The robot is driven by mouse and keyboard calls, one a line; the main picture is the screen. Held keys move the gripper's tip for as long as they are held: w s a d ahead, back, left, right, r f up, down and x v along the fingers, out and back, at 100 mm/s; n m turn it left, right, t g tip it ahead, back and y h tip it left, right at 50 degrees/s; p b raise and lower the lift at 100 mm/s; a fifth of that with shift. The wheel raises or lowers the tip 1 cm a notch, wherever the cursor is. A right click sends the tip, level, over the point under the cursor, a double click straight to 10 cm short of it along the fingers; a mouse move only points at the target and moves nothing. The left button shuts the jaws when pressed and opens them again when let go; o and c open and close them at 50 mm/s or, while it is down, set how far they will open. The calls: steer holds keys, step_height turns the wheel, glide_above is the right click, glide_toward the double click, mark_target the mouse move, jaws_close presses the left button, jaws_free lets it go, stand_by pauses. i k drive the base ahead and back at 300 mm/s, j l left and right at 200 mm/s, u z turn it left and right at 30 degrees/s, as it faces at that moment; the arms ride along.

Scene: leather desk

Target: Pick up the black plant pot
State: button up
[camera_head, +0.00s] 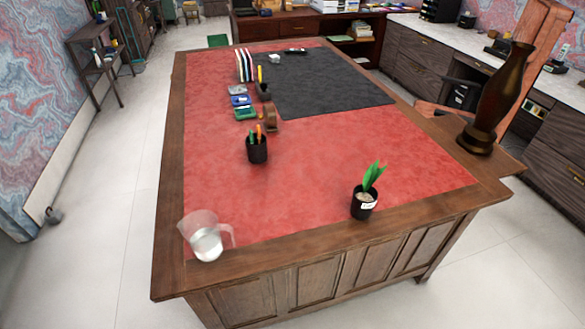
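The black plant pot (362,209) stands upright near the front edge of the red-topped desk (310,170), right of centre. It has a small white label, and a plant with green leaves (372,177) rises from it. Nothing touches or covers it. My gripper is not in this view.
A black pen cup (257,150) stands further back. A tall dark vase (497,100) stands at the right. The desktop around the plant pot is clear.

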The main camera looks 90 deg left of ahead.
mark_target(364, 196)
steer(key=u, duration=1.8)
steer(key=z, duration=2.95)
steer(key=u, duration=2.9)
